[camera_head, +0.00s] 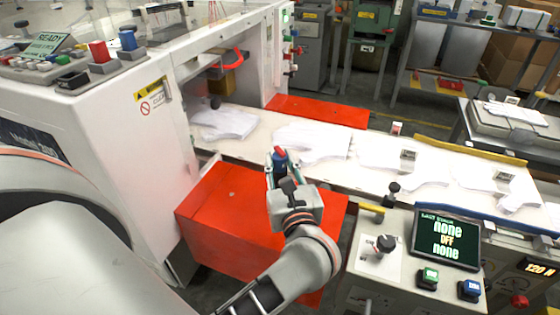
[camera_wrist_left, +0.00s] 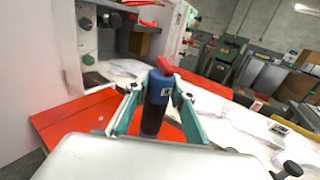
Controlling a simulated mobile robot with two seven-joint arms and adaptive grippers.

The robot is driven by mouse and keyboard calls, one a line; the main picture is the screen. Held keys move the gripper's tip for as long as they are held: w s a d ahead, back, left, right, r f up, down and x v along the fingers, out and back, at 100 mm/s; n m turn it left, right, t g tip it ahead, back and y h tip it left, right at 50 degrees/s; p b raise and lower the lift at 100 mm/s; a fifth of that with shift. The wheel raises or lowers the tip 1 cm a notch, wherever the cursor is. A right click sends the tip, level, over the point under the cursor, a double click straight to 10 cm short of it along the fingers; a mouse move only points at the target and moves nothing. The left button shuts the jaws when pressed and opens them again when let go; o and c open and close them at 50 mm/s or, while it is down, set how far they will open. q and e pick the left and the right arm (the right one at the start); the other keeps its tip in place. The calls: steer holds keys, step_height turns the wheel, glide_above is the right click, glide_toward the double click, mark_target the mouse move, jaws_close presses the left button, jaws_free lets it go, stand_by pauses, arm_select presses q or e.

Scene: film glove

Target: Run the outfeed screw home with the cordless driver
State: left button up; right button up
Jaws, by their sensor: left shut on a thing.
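My left gripper (camera_head: 279,165) is shut on a blue cylinder with a red top, which looks like the cordless driver (camera_head: 279,156). In the left wrist view the driver (camera_wrist_left: 157,98) stands roughly upright between the green fingers of the gripper (camera_wrist_left: 156,108), and its lower part is dark. In the head view the gripper is over the red box, at the near edge of the white conveyor (camera_head: 253,150). I cannot make out the outfeed screw in either view. My right gripper is not in view.
White film gloves (camera_head: 312,138) lie along the conveyor. The red box (camera_head: 225,205) is below my gripper, beside the white machine (camera_head: 120,125). A control panel with a dark screen (camera_head: 446,238) and knobs stands at right. A yellow rail (camera_head: 470,149) borders the far side.

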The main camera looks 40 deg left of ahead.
mark_target(280, 150)
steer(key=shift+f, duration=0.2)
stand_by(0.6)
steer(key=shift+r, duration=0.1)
arm_select(q)
steer(key=shift+r+p, duration=2)
steer(key=shift+r, duration=1)
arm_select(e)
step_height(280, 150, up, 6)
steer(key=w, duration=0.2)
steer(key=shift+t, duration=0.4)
arm_select(q)
steer(key=shift+f, duration=0.15)
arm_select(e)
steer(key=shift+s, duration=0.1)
